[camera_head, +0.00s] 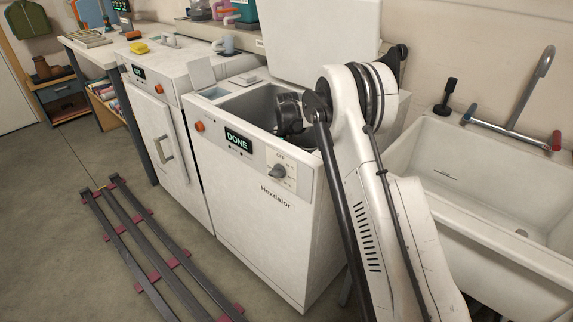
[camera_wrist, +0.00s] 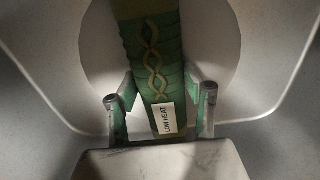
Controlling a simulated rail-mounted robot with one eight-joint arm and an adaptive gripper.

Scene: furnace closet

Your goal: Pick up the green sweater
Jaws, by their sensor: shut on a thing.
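The green sweater (camera_wrist: 150,45) shows in the wrist view as a green ribbed piece with a braided cable pattern and a white "LOW HEAT" tag (camera_wrist: 164,119). It lies between the two fingers of my gripper (camera_wrist: 163,100), which is shut on it. Pale grey tub walls (camera_wrist: 265,75) surround it. In the head view my gripper's dark wrist (camera_head: 290,114) reaches down into the open top of the white washing machine (camera_head: 262,215), whose display reads DONE. The fingers and the sweater are hidden there by the tub and my arm.
The machine's lid (camera_head: 318,38) stands open behind the tub. A white sink (camera_head: 455,165) with a faucet is at the right. Another white machine (camera_head: 160,125) and a workbench (camera_head: 85,45) stand to the left. Dark floor rails (camera_head: 140,245) run in front.

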